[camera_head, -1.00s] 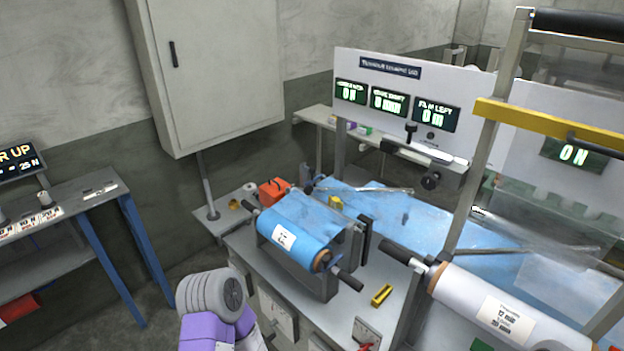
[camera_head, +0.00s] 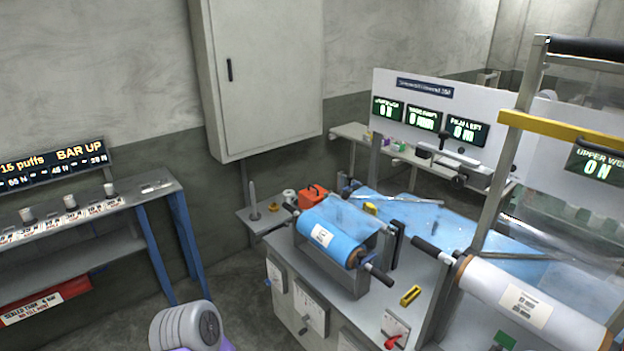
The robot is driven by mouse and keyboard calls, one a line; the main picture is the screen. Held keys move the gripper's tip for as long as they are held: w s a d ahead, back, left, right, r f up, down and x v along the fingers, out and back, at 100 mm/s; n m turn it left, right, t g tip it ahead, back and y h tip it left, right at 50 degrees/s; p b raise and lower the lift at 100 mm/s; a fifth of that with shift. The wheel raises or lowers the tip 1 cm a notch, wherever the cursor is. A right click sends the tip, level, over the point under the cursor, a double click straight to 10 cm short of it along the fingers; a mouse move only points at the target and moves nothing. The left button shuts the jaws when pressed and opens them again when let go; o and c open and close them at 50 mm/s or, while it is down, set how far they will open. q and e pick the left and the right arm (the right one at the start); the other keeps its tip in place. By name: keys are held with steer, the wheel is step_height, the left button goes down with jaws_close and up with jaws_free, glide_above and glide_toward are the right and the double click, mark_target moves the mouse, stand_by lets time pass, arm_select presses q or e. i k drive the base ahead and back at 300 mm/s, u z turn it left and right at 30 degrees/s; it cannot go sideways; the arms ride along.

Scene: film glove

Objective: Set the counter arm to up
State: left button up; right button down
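Under a white panel (camera_head: 385,145) with green-lit displays is a grey bar assembly (camera_head: 455,158) with a black upright knob and a black round knob below; I cannot tell for sure whether it is the counter arm. Its bar lies roughly level. On the bench in front of it, a blue film roll (camera_head: 332,238) sits in a metal cradle. Neither of my grippers is in view; only a grey and purple link of my arm shows at the bottom.
A shelf table (camera_head: 60,225) with small weights and a "BAR UP" sign (camera_head: 54,165) stands left. A white film roll (camera_head: 520,300) and a metal frame with a yellow bar (camera_head: 565,132) stand right. A grey cabinet (camera_head: 265,75) hangs on the wall. Open floor lies between the tables.

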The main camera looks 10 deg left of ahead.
mark_target(345, 195)
steer(key=u, duration=1.65)
steer(key=i, duration=2.25)
steer(key=z, duration=2.65)
